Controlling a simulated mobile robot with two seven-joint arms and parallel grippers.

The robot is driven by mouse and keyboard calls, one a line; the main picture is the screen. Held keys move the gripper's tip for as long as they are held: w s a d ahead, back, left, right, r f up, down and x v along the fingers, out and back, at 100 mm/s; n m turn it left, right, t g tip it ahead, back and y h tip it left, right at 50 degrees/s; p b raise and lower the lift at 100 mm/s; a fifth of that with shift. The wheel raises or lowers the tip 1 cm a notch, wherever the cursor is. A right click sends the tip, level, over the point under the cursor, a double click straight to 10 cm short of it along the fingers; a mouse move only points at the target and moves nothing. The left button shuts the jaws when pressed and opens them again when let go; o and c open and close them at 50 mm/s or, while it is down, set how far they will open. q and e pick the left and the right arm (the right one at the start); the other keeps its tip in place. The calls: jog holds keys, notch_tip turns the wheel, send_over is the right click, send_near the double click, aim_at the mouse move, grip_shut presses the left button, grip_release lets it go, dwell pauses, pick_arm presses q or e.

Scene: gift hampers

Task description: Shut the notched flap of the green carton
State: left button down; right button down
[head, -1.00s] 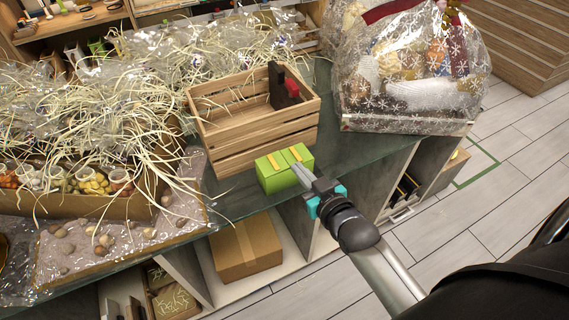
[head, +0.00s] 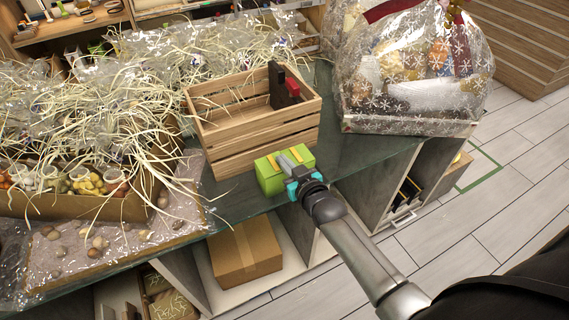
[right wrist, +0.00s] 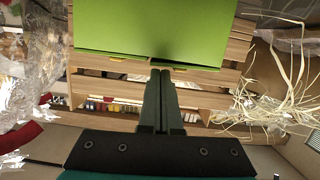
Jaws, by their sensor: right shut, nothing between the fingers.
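The small green carton (head: 270,184) stands on the glass counter top, in front of the wooden crate. Two yellow strips show on its top in the head view. In the right wrist view, the carton's green surface (right wrist: 155,30) fills the upper middle, with small yellow marks along its lower edge. The flap's notch is not clear. My left gripper is out of view.
The wooden crate (head: 255,140), holding a dark bottle-like thing, stands right behind the carton. A wrapped hamper (head: 410,85) is to the right. Straw-filled trays crowd the left. A cardboard box (head: 245,255) sits on the shelf below. A strip of glass right of the carton is clear.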

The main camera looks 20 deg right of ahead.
dwell(0.3)
jog(key=shift+d+f+b, duration=0.1)
jog(key=shift+f+b, duration=0.2)
jog(key=shift+f, duration=0.3)
jog(key=shift+r, duration=0.1)
